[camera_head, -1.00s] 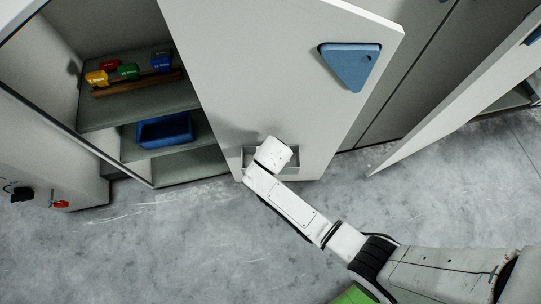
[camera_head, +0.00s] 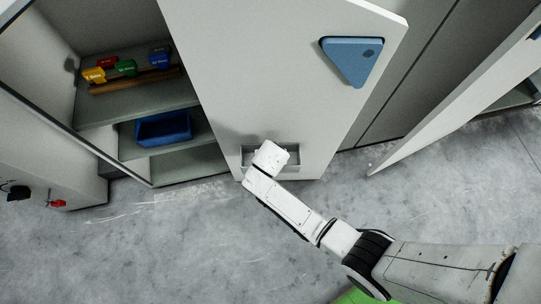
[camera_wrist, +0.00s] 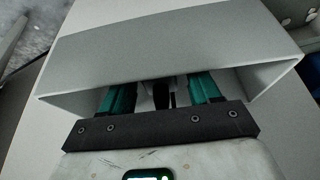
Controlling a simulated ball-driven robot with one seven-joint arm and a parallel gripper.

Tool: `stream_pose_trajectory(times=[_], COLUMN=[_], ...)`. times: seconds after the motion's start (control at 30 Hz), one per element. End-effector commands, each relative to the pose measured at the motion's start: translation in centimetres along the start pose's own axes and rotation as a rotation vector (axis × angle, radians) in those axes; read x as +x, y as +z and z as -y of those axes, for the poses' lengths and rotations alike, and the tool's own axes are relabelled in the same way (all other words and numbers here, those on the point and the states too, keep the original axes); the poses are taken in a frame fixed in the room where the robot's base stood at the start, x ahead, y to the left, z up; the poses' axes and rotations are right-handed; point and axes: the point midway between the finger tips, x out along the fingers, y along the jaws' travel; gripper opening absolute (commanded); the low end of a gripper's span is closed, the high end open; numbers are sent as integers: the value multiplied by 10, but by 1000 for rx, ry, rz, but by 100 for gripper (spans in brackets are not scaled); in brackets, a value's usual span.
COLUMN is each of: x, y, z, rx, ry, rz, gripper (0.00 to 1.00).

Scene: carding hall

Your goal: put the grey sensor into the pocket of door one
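The pale door (camera_head: 250,60) stands open and carries a shallow grey pocket (camera_head: 293,155) low on its face. My wrist is at this pocket in the head view and hides my gripper there. In the wrist view the pocket's wall (camera_wrist: 170,50) spans the picture, and my gripper (camera_wrist: 162,93) reaches in behind it. Its two teal fingers are apart, with their tips hidden by the wall. Something dark and grey shows between them in shadow; I cannot tell whether it is the grey sensor or whether the fingers touch it. No door number is readable.
A blue triangular piece (camera_head: 350,60) is on the door above the pocket. At left, an open cabinet holds several coloured blocks on a shelf (camera_head: 150,107) and a blue bin (camera_head: 163,129) below. Another door (camera_head: 460,95) stands ajar at right. The grey floor (camera_head: 170,250) in front is clear.

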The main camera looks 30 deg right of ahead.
Motion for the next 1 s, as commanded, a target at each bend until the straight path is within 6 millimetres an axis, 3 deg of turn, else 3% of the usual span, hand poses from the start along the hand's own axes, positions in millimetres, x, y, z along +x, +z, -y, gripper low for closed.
stream_pose_trajectory(times=[0.37, 0.8, 1.0], x=[-6, -88, -114], y=[-2, -2, -2], z=[0, 0, 0], rx=[0, -1, 0], ry=[0, -1, 0], rz=[0, -1, 0], gripper=[66, 66, 66])
